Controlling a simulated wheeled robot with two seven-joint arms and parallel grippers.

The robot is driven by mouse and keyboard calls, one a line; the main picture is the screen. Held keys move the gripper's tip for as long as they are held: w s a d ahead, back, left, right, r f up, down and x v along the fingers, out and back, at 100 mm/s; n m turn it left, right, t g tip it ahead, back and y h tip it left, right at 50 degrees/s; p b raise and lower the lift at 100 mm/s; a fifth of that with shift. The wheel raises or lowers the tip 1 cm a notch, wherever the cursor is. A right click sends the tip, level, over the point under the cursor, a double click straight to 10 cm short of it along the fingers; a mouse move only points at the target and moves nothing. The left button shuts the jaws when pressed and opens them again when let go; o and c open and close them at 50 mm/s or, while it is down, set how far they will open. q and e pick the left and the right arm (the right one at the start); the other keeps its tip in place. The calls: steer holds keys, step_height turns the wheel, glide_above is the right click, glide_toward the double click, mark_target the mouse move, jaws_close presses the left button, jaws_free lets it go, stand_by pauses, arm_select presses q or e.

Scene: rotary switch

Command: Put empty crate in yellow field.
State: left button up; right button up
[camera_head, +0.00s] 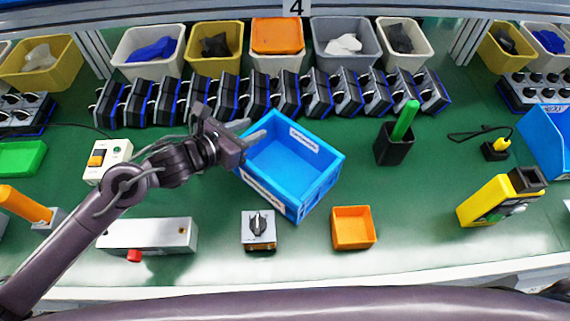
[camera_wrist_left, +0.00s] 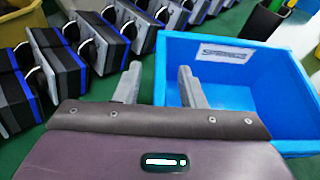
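The empty blue crate (camera_head: 318,185) stands on the green table right of my left arm, with a white label on its far wall. It also shows in the left wrist view (camera_wrist_left: 295,95). My left gripper (camera_head: 257,128) is at the crate's upper left side. Its two fingers are apart in the left wrist view (camera_wrist_left: 158,86). One finger is outside the crate's left wall and the other on the inner side, with the rim between them. I cannot tell whether they touch the wall. I see no marked yellow field. My right gripper is not in view.
A row of grey-blue devices (camera_head: 285,95) stands close behind the crate. A rotary switch (camera_head: 258,228) and an orange tray (camera_head: 353,228) are in front of it. A black holder with a green marker (camera_head: 394,146) is to the right. Green table between that and the yellow device (camera_head: 490,203) is clear.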

arm_select(q)
jaws_close()
steer(key=shift+r, duration=0.15)
stand_by(0.4)
